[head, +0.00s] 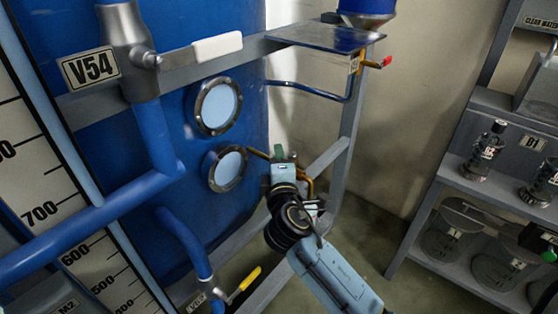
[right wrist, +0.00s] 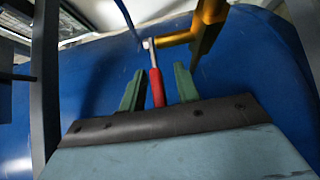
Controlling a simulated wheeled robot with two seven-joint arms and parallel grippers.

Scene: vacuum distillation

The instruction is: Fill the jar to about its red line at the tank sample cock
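My right gripper (head: 283,160) is beside the blue tank (head: 200,150), close to a yellow-brown pipe (head: 258,153) by the lower round sight glass (head: 228,168). In the right wrist view its green fingers (right wrist: 160,78) stand apart. A red-gripped lever (right wrist: 157,88) lies between them, with gaps on both sides. The lever joins a yellow-brown cock pipe (right wrist: 187,38) in front of the blue tank wall. I cannot make out a jar with a red line. My left gripper is not in view.
A shelf (head: 478,190) at the right holds dark-capped bottles (head: 485,150) and large glass jars (head: 452,230). Another red-ended lever (head: 385,62) is by the upper metal plate. Blue pipes (head: 110,205) and a grey frame (head: 340,150) stand around the tank. Floor is open between the frame and shelf.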

